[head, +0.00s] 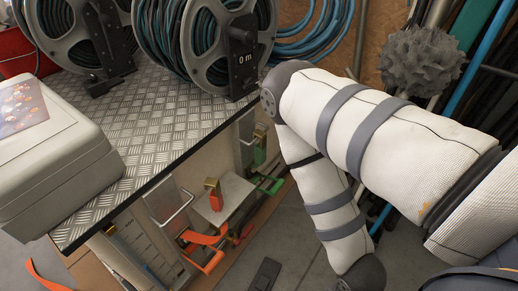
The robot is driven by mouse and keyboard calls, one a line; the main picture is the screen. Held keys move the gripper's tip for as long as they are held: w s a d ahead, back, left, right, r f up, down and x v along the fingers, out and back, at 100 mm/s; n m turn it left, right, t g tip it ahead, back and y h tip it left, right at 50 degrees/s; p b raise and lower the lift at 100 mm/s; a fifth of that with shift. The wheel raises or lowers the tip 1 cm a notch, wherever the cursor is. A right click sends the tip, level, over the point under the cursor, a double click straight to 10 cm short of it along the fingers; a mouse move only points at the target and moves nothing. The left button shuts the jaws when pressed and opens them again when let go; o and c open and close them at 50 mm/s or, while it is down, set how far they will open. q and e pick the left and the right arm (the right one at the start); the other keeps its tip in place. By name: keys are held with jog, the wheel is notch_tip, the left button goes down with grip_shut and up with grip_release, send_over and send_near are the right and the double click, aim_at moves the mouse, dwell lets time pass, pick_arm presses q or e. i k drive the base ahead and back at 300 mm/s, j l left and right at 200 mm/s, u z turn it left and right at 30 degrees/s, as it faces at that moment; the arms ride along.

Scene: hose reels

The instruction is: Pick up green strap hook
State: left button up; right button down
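The green strap hook (268,183) is at the side of the bench, below the metal top, near a metal bracket. More green material shows just above it (260,155), and I cannot tell whether it is one piece with the hook. My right arm comes in from the right, bends near the bench corner and runs down past the right of the hook. No gripper can be made out in the head view, and nothing is seen touching the green hook.
The bench's tread-plate top (150,120) carries hose reels (205,40) and a pale box (50,150). Orange straps (205,250) and an orange-red latch (213,193) are left of the hook. A dark flat item (265,274) shows low down. Poles and a grey spiky ball (420,60) stand right.

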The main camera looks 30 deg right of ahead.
aim_at(261, 148)
jog(key=i+l+z, duration=0.1)
jog(key=z, duration=0.3)
jog(key=i+z, duration=0.15)
jog(key=z, duration=0.25)
jog(key=i+l+z, duration=0.1)
jog(key=z, duration=0.3)
jog(key=i+z, duration=0.15)
jog(key=z, duration=0.25)
